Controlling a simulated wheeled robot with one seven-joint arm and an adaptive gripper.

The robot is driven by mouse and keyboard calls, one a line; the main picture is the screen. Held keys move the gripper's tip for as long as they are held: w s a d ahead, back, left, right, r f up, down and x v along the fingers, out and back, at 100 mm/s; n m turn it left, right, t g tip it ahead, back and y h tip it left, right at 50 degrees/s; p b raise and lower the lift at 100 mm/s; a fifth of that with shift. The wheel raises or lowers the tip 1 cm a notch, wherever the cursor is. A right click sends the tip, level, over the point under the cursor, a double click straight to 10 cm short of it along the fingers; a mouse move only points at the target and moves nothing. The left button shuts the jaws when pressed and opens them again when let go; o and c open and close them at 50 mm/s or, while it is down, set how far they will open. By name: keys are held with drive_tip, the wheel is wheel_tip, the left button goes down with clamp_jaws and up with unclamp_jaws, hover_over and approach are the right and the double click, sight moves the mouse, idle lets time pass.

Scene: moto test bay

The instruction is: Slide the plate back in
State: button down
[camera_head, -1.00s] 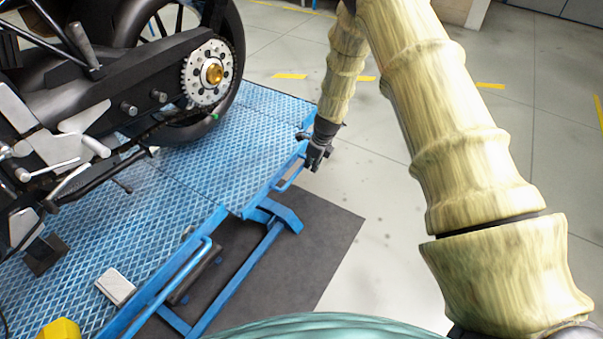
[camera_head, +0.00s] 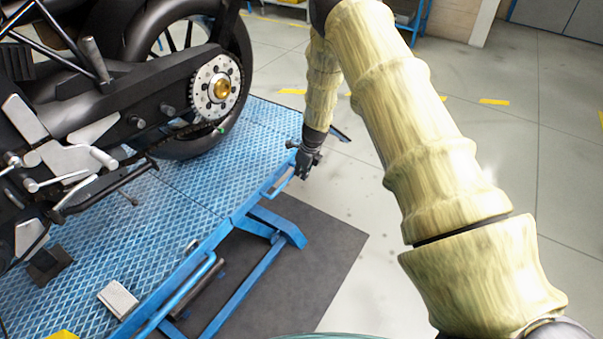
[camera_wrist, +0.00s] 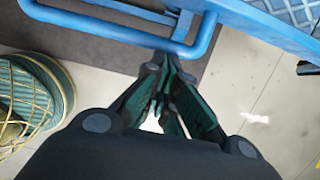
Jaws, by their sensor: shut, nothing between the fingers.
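The blue tread plate (camera_head: 232,168) forms the rear part of the lift deck, beyond a seam, beside the motorcycle's rear wheel. A blue bar handle (camera_head: 283,186) shows on its outer side; the wrist view shows this handle (camera_wrist: 110,27) as a rounded loop across the top. My gripper (camera_head: 304,174) points down at the plate's outer edge, close to the handle. In the wrist view my gripper's fingers (camera_wrist: 172,58) are shut and empty, with their tips at the handle bar. I cannot tell whether they touch it. The far part of the plate is partly hidden by my arm.
The motorcycle (camera_head: 150,105) stands on the near deck (camera_head: 60,295). A light box (camera_head: 118,299) lies on the deck. Blue lift legs (camera_head: 235,290) stand over a dark mat (camera_head: 310,265). Open grey floor (camera_head: 370,220) lies to the right.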

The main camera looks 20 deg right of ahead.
drive_tip(key=shift+s+d+r+b, duration=0.4)
drive_tip(key=shift+s+d+r, duration=0.7)
drive_tip(key=shift+r, duration=1.55)
drive_tip(key=shift+s+d+r+b, duration=0.5)
drive_tip(key=shift+s+r, duration=1.05)
drive_tip(key=shift+r, duration=1.1)
drive_tip(key=s+a+f+n+g+h, duration=0.1)
drive_tip(key=s+a+f+n, duration=0.1)
drive_tip(key=s+f+n, duration=0.6)
drive_tip(key=s+a+f+n+g+h, duration=0.15)
drive_tip(key=s+f+n, duration=0.35)
drive_tip(key=s+f, duration=0.65)
drive_tip(key=s+a+n, duration=0.4)
drive_tip(key=s+n, duration=0.1)
drive_tip(key=s, duration=0.4)
drive_tip(key=s+a+f+n, duration=0.1)
drive_tip(key=s+a+n, duration=0.3)
drive_tip(key=s, duration=0.5)
drive_tip(key=s+a+n+y, duration=0.1)
drive_tip(key=s+a+n, duration=0.3)
drive_tip(key=s, duration=0.6)
drive_tip(key=n, duration=0.2)
drive_tip(key=shift+f+n, duration=0.2)
drive_tip(key=shift+n, duration=0.2)
drive_tip(key=shift+a, duration=0.1)
